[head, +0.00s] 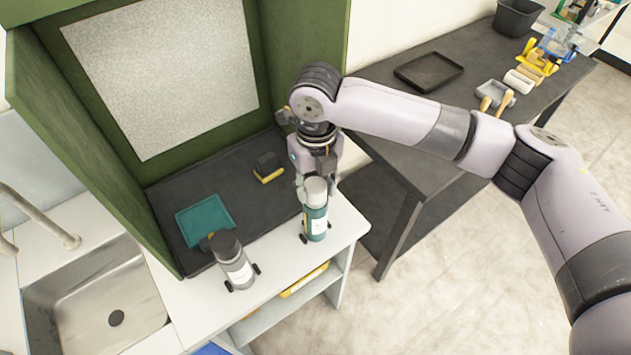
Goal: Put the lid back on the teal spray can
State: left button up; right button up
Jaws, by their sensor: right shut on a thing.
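The teal spray can (317,227) stands upright in a black holder at the right end of the white counter. It has a teal body with a pale label. A pale grey lid (316,187) is at the can's top, in line with it. I cannot tell whether it is fully seated or just above. My right gripper (317,191) points down from above, its fingers shut on the sides of the lid. My left gripper is not in view.
A grey can with a dark lid (233,262) stands in another holder to the left. Behind are a teal tray (204,220) and a black-and-yellow block (267,168) in the green-walled booth (338,45). A sink (95,300) is at left, a dark table (405,140) at right.

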jog(key=shift+p, duration=0.35)
dwell(0.6)
dwell(0.3)
jog(key=o, duration=0.9)
jog(key=shift+o, duration=0.2)
jog(key=o, duration=0.4)
jog(key=shift+r, duration=0.15)
jog(key=shift+r+p, duration=3.35)
jog(key=shift+p, duration=0.2)
